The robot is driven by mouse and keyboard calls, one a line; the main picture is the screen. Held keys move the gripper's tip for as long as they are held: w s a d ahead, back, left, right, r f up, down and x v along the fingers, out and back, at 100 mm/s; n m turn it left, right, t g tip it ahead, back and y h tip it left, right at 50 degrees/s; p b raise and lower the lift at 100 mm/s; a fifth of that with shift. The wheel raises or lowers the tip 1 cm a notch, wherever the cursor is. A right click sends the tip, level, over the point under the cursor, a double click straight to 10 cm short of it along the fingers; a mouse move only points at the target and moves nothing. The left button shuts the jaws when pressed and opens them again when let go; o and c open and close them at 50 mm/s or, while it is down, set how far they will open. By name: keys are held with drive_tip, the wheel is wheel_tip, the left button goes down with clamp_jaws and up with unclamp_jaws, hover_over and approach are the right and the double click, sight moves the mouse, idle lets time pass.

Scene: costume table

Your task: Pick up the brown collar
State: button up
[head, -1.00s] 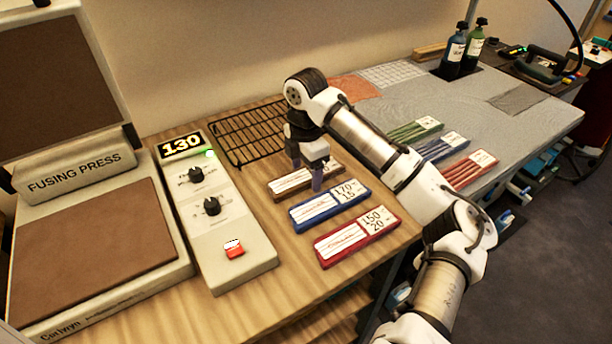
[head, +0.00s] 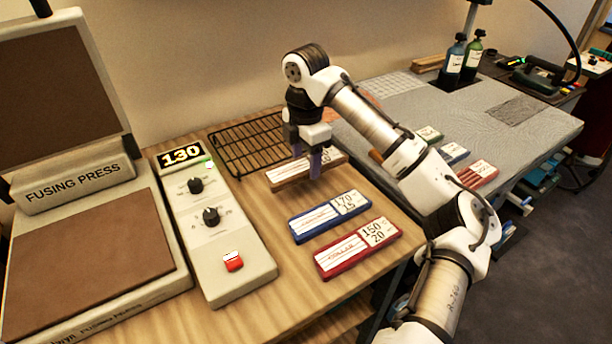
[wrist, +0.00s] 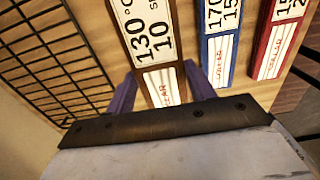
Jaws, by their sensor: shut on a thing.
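The brown collar (head: 284,176) is a flat bar with white label panels, held between the two purple fingers of my gripper (head: 308,166). It appears raised a little above the wooden table. In the wrist view the collar (wrist: 150,45) runs away from my gripper (wrist: 161,82), with a finger on each side of it. Its label reads 130 °C and 10 s. Part of it is hidden behind the fingers in the head view.
A blue bar (head: 329,217) and a red bar (head: 357,249) lie in front on the table. A black wire rack (head: 235,150) is behind left. A control box (head: 228,255) and fusing press (head: 75,190) stand left. A grey ironing surface (head: 480,115) is at right.

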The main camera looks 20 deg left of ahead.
sight(305, 164)
wheel_tip(305, 164, up, 14)
drive_tip(key=shift+f, duration=0.2)
